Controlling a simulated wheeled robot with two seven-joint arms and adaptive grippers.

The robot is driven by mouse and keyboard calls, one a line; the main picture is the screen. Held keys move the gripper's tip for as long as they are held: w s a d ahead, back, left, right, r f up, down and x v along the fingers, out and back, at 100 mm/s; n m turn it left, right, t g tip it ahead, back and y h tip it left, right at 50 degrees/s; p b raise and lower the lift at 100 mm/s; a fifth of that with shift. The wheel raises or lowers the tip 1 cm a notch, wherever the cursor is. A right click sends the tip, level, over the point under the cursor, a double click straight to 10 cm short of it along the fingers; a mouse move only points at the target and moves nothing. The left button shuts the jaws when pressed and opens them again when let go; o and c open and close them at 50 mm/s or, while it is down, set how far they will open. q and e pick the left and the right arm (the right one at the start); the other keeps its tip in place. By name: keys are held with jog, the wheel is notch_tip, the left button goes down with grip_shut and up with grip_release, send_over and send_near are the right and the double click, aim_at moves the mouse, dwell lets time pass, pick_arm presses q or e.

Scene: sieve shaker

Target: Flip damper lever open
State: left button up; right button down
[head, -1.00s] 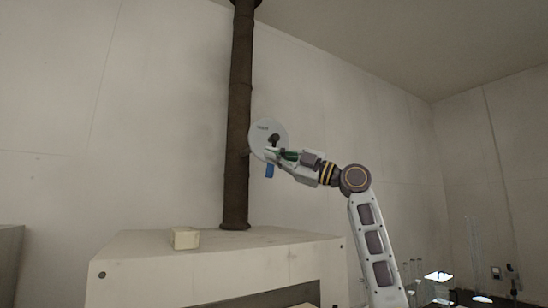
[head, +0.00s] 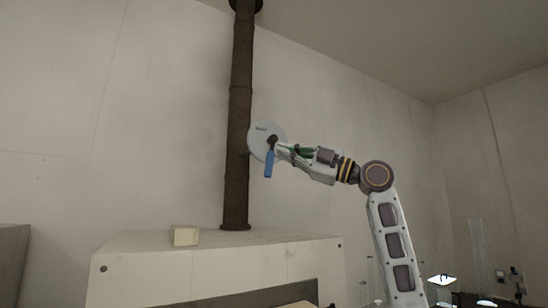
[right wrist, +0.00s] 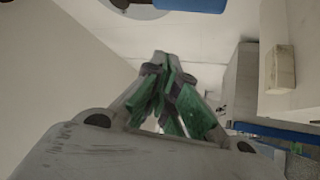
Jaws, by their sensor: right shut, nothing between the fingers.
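The damper lever is a blue handle (head: 269,164) on a dark hub, in front of a round pale plate (head: 259,138) on the side of the dark flue pipe (head: 238,120). The handle hangs down, nearly vertical. My right gripper (head: 279,151) is just right of the handle, shut and empty. In the right wrist view the gripper's green-padded fingers (right wrist: 165,95) meet at their tips, and the blue handle (right wrist: 190,4) shows at the top edge, apart from them. My left gripper is not in view.
The pipe rises from a large pale cabinet (head: 130,265). A small cream block (head: 185,236) sits on its top. Glassware (head: 477,250) stands at the lower right. The wall behind the pipe is bare, with open room around the plate.

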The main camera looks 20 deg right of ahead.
jog(key=shift+r+b+v, duration=0.2)
jog(key=shift+v, duration=0.65)
jog(key=shift+r+b+v, duration=0.15)
jog(key=shift+v, duration=0.7)
jog(key=shift+d, duration=0.2)
